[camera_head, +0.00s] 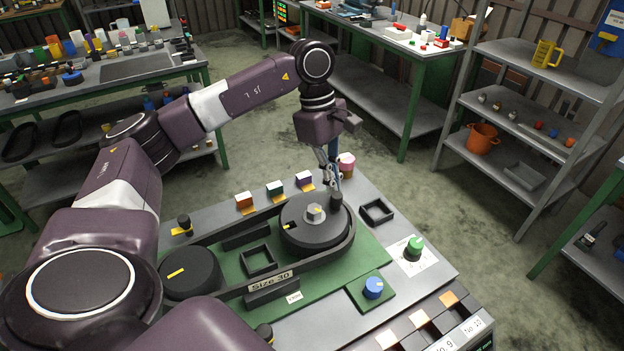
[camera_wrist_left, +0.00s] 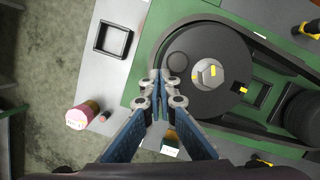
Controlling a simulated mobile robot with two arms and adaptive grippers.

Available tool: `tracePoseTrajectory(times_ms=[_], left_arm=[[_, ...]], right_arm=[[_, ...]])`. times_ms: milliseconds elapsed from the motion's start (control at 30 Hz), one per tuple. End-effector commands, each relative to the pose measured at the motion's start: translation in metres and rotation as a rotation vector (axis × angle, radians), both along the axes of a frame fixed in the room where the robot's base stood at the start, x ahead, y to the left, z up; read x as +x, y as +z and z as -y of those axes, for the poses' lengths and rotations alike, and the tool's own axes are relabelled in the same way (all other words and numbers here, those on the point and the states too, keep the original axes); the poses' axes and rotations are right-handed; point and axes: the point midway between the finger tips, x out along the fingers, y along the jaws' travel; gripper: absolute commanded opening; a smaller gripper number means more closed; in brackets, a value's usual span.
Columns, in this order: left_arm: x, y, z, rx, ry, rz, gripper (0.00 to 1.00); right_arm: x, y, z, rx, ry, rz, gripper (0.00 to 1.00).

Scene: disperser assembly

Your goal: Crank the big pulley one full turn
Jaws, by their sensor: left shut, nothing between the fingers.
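The big pulley (camera_head: 305,236) is a black disc with a grey hex hub (camera_head: 315,212) and a yellow mark. It also shows in the left wrist view (camera_wrist_left: 212,98). A short dark crank knob (camera_head: 336,201) stands up near its far right rim; in the left wrist view the knob (camera_wrist_left: 178,65) is a dark round top. My left gripper (camera_head: 331,181) points down beside the knob, shut and empty. In the left wrist view its fingertips (camera_wrist_left: 160,82) meet just beside the knob; I cannot tell whether they touch it. My right gripper is not in view.
A second black pulley (camera_head: 190,274) and a belt share the green plate (camera_head: 362,262). Nearby are a square black tray (camera_head: 376,212), a green knob (camera_head: 414,245), a blue knob (camera_head: 373,288) and a pink cylinder (camera_head: 347,160). Small coloured blocks line the far edge.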

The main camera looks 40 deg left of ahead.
Motion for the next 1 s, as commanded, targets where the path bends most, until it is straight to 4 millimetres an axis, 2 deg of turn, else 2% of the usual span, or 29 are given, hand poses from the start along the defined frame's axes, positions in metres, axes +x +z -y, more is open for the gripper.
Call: tracePoseTrajectory(times_ms=[433,567,667,1000], left_arm=[[0.000,0.001,0.001,-0.001,-0.001,0.001,0.00],[0.001,0.009,-0.001,-0.001,0.001,0.003,0.00],[0.001,0.023,-0.005,-0.001,0.001,0.005,0.00],[0.001,0.092,-0.022,-0.002,0.000,0.004,0.00]], right_arm=[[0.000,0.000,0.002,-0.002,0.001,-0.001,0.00],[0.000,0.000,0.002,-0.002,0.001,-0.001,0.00],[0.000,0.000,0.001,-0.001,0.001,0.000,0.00],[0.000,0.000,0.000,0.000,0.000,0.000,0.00]])
